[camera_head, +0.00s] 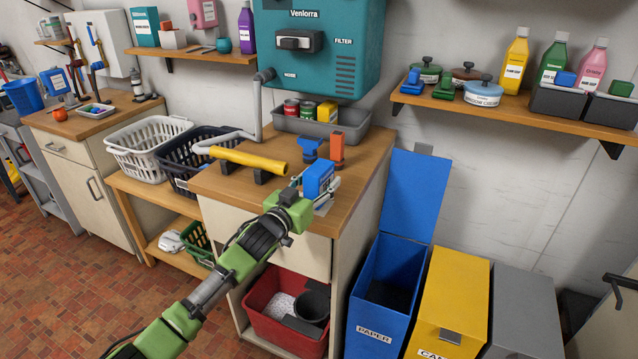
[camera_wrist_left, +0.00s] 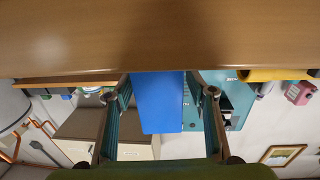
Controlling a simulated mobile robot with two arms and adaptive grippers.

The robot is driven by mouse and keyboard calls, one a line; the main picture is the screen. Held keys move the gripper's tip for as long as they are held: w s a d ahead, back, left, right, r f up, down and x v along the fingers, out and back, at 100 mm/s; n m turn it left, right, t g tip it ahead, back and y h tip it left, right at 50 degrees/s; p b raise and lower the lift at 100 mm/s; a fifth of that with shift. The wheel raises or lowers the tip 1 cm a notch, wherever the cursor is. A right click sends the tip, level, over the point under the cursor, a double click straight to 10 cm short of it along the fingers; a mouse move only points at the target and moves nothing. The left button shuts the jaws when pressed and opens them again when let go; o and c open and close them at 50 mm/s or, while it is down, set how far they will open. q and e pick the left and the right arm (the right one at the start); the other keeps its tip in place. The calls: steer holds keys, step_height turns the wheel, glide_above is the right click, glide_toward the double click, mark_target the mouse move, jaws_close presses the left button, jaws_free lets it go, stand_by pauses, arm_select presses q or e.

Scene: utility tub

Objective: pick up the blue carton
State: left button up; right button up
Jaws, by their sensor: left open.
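The blue carton (camera_head: 319,177) stands near the front edge of the wooden counter (camera_head: 352,205), with a white label on one side. My left gripper (camera_head: 313,187) reaches it from the front, with its fingers open on either side of the carton. In the left wrist view, which is upside down, the blue carton (camera_wrist_left: 158,102) shows between the two fingers of the left gripper (camera_wrist_left: 161,95). Gaps show between the carton and the fingers. My right gripper is not in view.
Behind the carton stand a blue object (camera_head: 311,149) and an orange object (camera_head: 337,149). A yellow tube (camera_head: 249,160) lies to the left on dark supports. A grey tray (camera_head: 352,125) with cans is at the back. Bins, including an open blue one (camera_head: 380,318), stand right of the counter.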

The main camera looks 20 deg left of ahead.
mark_target(327, 161)
arm_select(q)
steer(key=shift+c, duration=0.4)
steer(key=c, duration=1)
steer(key=shift+c, duration=0.2)
steer(key=shift+r, duration=0.55)
step_height(327, 161, up, 2)
steer(key=shift+r, duration=0.2)
steer(key=s+d+r, duration=0.5)
steer(key=s+r, duration=0.4)
steer(key=s, duration=0.4)
steer(key=shift+r+b, duration=0.25)
steer(key=shift+b, duration=0.15)
